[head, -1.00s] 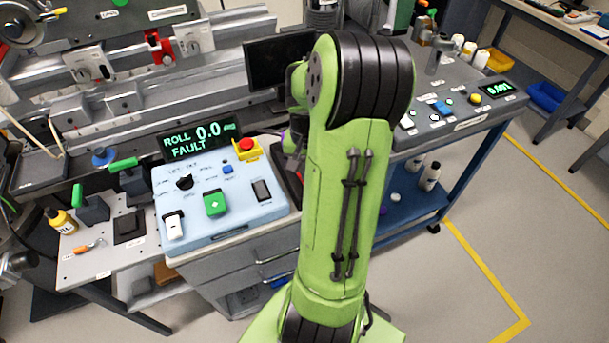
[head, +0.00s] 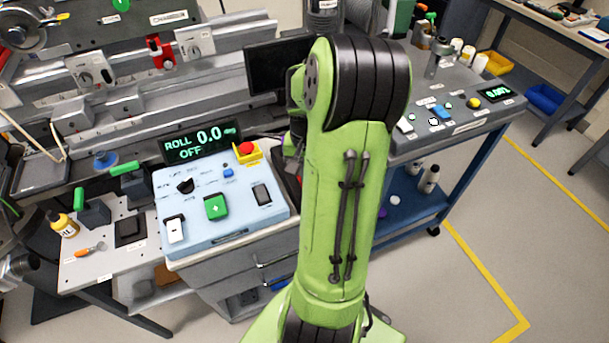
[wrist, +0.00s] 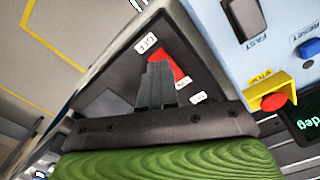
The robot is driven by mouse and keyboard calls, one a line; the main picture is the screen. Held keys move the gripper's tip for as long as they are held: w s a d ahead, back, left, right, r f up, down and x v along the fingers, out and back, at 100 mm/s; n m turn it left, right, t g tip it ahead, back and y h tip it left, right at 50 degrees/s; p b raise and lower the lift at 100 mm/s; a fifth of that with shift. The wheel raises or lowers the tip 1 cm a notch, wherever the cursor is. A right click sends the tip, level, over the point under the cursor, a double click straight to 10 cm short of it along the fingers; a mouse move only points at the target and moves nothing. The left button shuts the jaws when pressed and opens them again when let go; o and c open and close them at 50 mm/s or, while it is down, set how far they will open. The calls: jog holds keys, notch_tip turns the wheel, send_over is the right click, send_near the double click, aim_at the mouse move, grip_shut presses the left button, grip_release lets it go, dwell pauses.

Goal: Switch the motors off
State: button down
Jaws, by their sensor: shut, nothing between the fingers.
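In the wrist view a red switch or handle (wrist: 178,68) sits on a dark panel (wrist: 118,75) with small white labels around it. My gripper (wrist: 158,66) is shut and empty, with its fingertips over the red part and hiding some of it. I cannot tell whether they touch. The display (head: 200,142) on the light blue console (head: 235,222) reads "ROLL 0.0" and "OFF". In the head view my own arm hides the gripper and most of the dark panel.
A red emergency button on a yellow base (head: 247,150) stands at the console's back right, close beside my arm. The console also bears a green button (head: 216,207) and a white rocker (head: 175,229). A grey bench (head: 470,125) stands right of my arm.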

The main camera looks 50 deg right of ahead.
notch_tip(320, 180, up, 5)
jog(key=p, duration=0.4)
jog(key=shift+r, duration=0.2)
